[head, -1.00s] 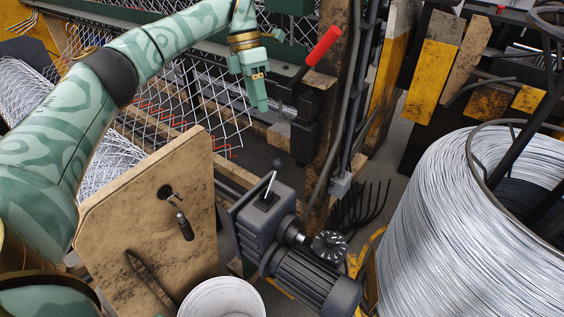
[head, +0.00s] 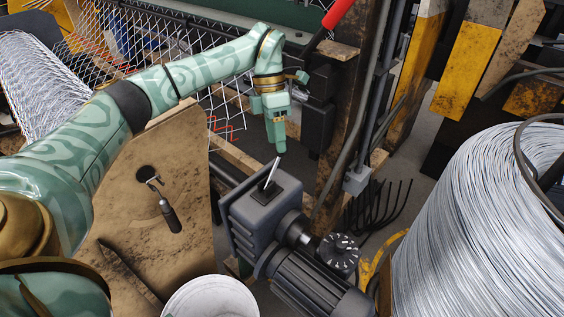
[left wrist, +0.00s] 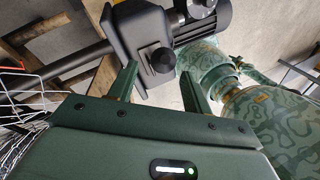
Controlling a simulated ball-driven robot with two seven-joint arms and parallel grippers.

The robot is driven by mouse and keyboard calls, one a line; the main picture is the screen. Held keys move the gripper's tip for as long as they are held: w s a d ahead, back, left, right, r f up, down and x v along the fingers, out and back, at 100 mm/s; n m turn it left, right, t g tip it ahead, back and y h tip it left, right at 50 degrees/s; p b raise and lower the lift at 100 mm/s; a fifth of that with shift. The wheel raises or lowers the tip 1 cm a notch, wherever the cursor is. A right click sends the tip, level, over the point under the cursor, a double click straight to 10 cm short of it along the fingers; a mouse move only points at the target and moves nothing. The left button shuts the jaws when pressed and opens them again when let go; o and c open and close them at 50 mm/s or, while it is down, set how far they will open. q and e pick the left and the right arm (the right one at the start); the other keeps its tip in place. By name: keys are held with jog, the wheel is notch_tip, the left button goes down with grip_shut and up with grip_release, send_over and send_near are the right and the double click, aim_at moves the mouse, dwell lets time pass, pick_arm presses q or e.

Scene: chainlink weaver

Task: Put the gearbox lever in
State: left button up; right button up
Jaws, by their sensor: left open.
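The gearbox (head: 255,222) is a dark grey block with a ribbed motor (head: 315,285) at its lower right. Its lever (head: 271,172) is a thin pale rod rising from the square black plate on top and leaning up to the right. My right gripper is not in view.
A worn wooden board (head: 125,205) with a hanging tool stands left of the gearbox, a white bucket (head: 212,300) below it. A wire coil (head: 480,220) fills the right. A red handle (head: 338,12) and wooden post are behind the gripper.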

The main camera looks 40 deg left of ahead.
aim_at(278, 156)
pick_arm(q)
jog(key=b+x, duration=0.1)
jog(key=x, duration=0.4)
jog(key=shift+s+d+f, duration=0.1)
jog(key=shift+f, duration=0.3)
grip_shut()
jog(key=shift+r, duration=0.1)
jog(key=shift+s, duration=0.1)
